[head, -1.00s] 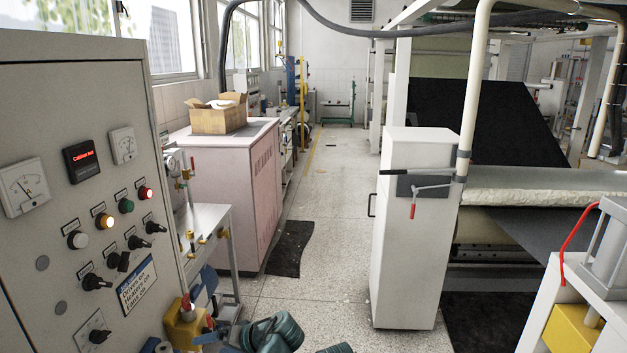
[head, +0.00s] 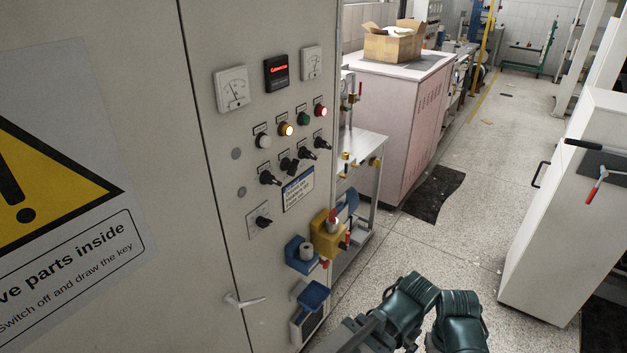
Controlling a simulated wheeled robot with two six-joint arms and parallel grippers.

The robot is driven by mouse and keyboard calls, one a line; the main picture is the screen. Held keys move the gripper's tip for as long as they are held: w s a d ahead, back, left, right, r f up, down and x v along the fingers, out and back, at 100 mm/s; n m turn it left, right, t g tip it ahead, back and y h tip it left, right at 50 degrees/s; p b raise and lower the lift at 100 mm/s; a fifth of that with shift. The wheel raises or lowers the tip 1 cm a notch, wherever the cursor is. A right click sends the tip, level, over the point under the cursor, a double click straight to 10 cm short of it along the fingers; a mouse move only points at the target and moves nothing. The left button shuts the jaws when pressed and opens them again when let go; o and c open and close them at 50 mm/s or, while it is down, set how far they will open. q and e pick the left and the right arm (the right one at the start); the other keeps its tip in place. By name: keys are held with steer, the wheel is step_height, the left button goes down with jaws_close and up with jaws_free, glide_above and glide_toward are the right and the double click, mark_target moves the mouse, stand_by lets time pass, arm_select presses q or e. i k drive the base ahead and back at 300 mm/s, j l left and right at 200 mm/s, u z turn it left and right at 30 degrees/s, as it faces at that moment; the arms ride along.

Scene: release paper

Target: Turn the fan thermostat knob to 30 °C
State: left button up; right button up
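The control cabinet (head: 225,140) stands on the left in the head view. A black knob on a square scale plate (head: 262,221) sits low on its front, below the other controls; it may be the fan thermostat. Its scale is too small to read. Several other black knobs, among them one at the left (head: 270,178), sit above it, near a blue-headed label (head: 298,190). Teal links of my arms show at the bottom, right of the cabinet and apart from it. Neither gripper can be made out.
Lamps, two dial meters and a red-lit display (head: 277,73) are above the knobs. A handle (head: 243,300) and blue and yellow fittings (head: 328,236) jut out lower down. A metal bench (head: 360,147) and pinkish cabinet (head: 395,125) stand behind.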

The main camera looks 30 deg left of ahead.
mark_target(261, 222)
steer(key=u, duration=1.4)
